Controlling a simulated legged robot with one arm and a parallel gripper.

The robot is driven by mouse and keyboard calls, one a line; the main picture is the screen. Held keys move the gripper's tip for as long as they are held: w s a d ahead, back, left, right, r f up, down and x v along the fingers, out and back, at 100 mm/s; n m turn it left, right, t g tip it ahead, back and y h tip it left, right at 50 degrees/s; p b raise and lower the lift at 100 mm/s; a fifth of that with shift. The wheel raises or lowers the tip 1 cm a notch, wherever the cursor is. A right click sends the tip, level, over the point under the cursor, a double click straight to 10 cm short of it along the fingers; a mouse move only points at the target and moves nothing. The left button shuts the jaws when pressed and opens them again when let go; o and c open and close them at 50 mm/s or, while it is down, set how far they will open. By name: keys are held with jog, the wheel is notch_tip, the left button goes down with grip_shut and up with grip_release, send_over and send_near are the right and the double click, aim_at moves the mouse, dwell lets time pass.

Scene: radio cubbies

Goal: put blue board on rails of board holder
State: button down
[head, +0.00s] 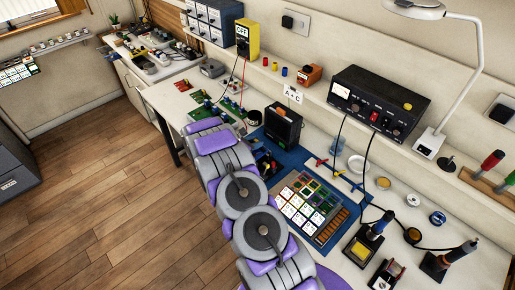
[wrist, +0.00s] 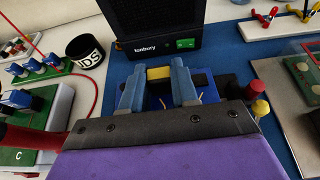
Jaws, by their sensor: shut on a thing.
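My gripper (wrist: 157,88) is in the wrist view, its two blue-grey fingers low over the blue mat in front of the black radio. It is shut on a blue board (wrist: 154,103), which shows between the fingers with thin light wires on it. A yellow piece (wrist: 159,72) lies at the far end between the fingertips. Dark parts with a yellow knob (wrist: 258,84) and a red knob (wrist: 260,108) stand right of the gripper, perhaps the board holder. Its rails are not clearly visible, and I cannot tell whether the board touches them. In the head view my arm partly hides this spot.
The radio (head: 283,125) stands just beyond my gripper. A black cup (wrist: 85,51) and green boards (wrist: 42,118) are to the left. A tray of boards and cards (head: 308,206) is to the right. The meter box (head: 378,103) and lamp (head: 430,142) stand farther right.

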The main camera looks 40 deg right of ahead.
jog(key=shift+d, duration=0.3)
jog(key=f, duration=0.2)
jog(key=d+f+b, duration=0.1)
jog(key=f, duration=0.1)
jog(key=shift+r, duration=0.15)
jog(key=c, duration=0.8)
grip_release()
jog(key=shift+c, duration=0.2)
